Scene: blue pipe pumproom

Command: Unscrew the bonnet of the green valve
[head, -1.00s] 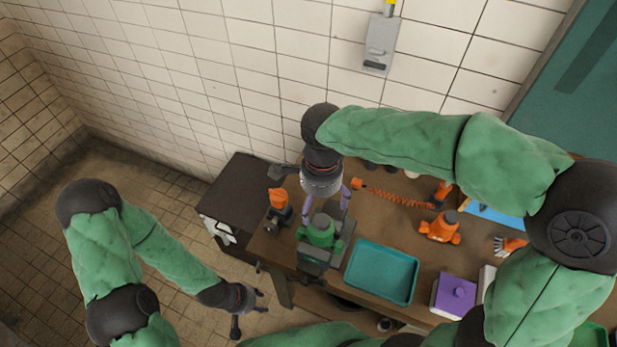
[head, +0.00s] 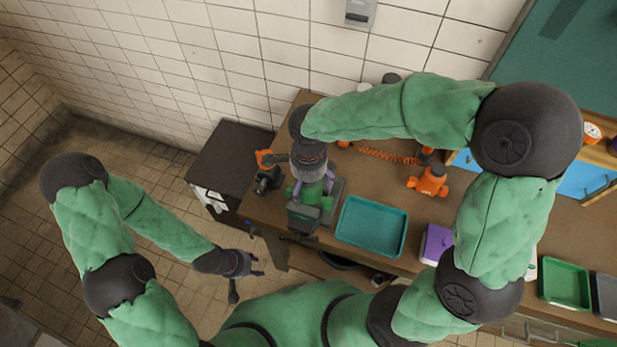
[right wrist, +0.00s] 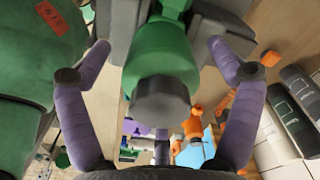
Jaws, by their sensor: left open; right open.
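The green valve (head: 312,194) sits in a dark grey vise (head: 303,218) at the left end of the workbench. In the right wrist view the green valve (right wrist: 162,55) has a dark grey cap-like bonnet (right wrist: 161,100) facing the camera. My right gripper (head: 313,184) is directly over the valve and partly hides it in the head view. Its purple fingers are open, one on each side of the green part, with visible gaps. My left gripper (head: 255,267) is open and empty, low in front of the bench's left end.
A teal tray (head: 372,253) lies right of the vise. An orange-handled fitting (head: 265,172) stands at left. An orange valve (head: 430,181), a coiled orange hose (head: 390,155) and a purple box (head: 435,243) are to the right. A tiled wall rises behind the bench.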

